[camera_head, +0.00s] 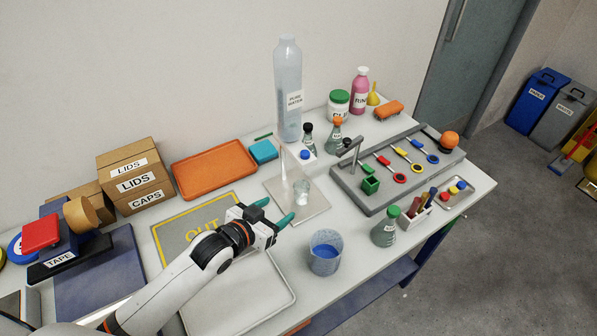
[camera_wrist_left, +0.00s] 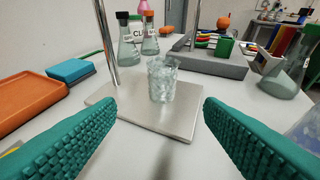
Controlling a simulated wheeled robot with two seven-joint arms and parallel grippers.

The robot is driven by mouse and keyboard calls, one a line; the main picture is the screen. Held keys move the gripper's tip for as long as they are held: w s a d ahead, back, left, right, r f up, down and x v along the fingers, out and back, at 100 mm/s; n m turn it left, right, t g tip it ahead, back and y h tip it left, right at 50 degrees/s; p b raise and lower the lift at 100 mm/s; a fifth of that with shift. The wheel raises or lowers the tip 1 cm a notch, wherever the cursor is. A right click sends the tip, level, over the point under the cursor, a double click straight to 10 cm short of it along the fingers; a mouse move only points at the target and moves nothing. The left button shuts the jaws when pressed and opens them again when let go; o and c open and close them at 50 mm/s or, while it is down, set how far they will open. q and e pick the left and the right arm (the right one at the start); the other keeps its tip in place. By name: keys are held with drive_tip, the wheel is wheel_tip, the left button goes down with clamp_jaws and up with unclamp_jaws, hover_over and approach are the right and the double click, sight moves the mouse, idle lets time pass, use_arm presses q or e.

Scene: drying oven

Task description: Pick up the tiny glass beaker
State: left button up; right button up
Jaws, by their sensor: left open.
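The tiny glass beaker (camera_head: 301,191) is clear and stands upright on a light square plate (camera_head: 318,207) with a thin metal rod. In the left wrist view the beaker (camera_wrist_left: 162,78) stands ahead, between the two green fingers but beyond their tips. My left gripper (camera_head: 274,212) is open and empty, just to the left of and in front of the beaker, and apart from it. The gripper's wide-spread fingers also show in the left wrist view (camera_wrist_left: 160,112). My right gripper is not in view.
A rod (camera_head: 283,165) rises beside the beaker. A larger beaker with blue liquid (camera_head: 325,258) stands in front, and a green-capped flask (camera_head: 385,230) to the right. A grey rack (camera_head: 352,196) lies right of the plate. An orange tray (camera_head: 214,170) lies behind left.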

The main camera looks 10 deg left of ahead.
sight(297, 197)
use_arm(q)
drive_tip(key=shift+w+d, duration=0.15)
drive_tip(key=shift+w, duration=0.15)
drive_tip(key=x, duration=0.3)
drive_tip(key=p+x, duration=0.1)
drive_tip(key=shift+w+d, duration=0.25)
drive_tip(key=shift+d, duration=0.1)
drive_tip(key=shift+p+x, duration=0.4)
drive_tip(key=shift+x, duration=1)
drive_tip(key=x, duration=0.3)
drive_tip(key=shift+w+f, duration=0.1)
drive_tip(key=shift+f, duration=0.05)
drive_tip(key=shift+c, duration=0.5)
drive_tip(key=c, duration=0.9)
drive_tip(key=shift+c, duration=0.7)
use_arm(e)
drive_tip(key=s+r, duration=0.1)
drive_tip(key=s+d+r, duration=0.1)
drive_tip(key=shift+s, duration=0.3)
